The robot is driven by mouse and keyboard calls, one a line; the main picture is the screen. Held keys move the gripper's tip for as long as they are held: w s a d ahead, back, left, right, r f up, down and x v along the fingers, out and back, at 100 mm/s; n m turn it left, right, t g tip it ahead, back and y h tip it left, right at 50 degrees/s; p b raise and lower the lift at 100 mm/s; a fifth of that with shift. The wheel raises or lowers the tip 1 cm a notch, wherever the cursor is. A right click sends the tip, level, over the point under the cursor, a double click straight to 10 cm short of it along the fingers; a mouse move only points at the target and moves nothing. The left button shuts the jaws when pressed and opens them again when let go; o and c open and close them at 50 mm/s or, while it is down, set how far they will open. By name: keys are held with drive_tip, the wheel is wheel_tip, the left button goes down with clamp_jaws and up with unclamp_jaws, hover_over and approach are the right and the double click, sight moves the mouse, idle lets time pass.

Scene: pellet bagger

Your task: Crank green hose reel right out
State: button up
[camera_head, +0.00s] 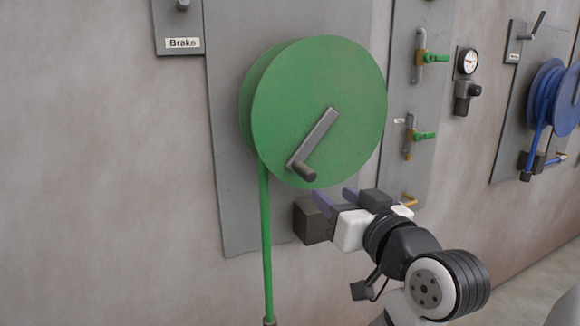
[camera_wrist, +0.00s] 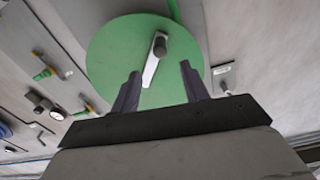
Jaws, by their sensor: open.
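The green hose reel (camera_head: 290,95) is a large disc on a grey wall panel. Its grey crank arm (camera_head: 314,138) slants down-left from the disc's middle to a dark handle (camera_head: 303,171) near the lower rim. Green hose (camera_head: 265,240) hangs straight down from the reel's left side. My gripper (camera_head: 336,197) is open and empty, just below and to the right of the handle, apart from it. In the wrist view the two fingers (camera_wrist: 158,88) stand apart in front of the green disc (camera_wrist: 110,55), with the crank handle (camera_wrist: 159,47) showing beyond and between the fingertips.
A plate labelled Brake (camera_head: 183,43) is at the upper left. To the right are green-handled valves (camera_head: 435,58), a round gauge (camera_head: 467,61) and a blue hose reel (camera_head: 548,95). The wall left of the hanging hose is clear.

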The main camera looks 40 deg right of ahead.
sight(303, 171)
drive_tip(key=p+x, duration=0.3)
drive_tip(key=x, duration=1)
drive_tip(key=shift+a, duration=0.1)
clamp_jaws()
